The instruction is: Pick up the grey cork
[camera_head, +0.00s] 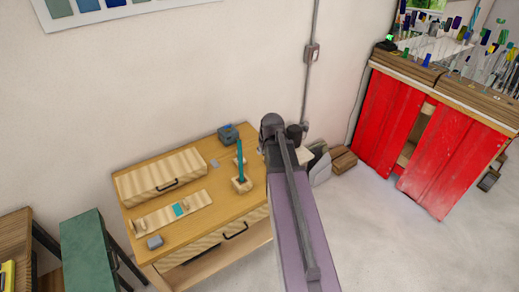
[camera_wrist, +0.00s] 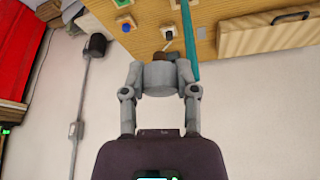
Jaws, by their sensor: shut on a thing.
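My gripper (camera_wrist: 160,78) shows in the wrist view, with one finger on each side of a grey, rounded piece that looks like the grey cork (camera_wrist: 159,76). The fingers are shut on it. A small brown part shows just beyond the cork, against the wooden table. In the head view my arm hides the fingers and the cork, at the right end of the table.
The wooden table (camera_head: 236,203) bears a teal rod (camera_head: 240,163) in a wooden base, a drawer box (camera_head: 150,178), a small grey block (camera_head: 155,242) and a blue-grey item (camera_head: 228,134). A red cabinet (camera_head: 455,165) stands right. Floor between is mostly clear.

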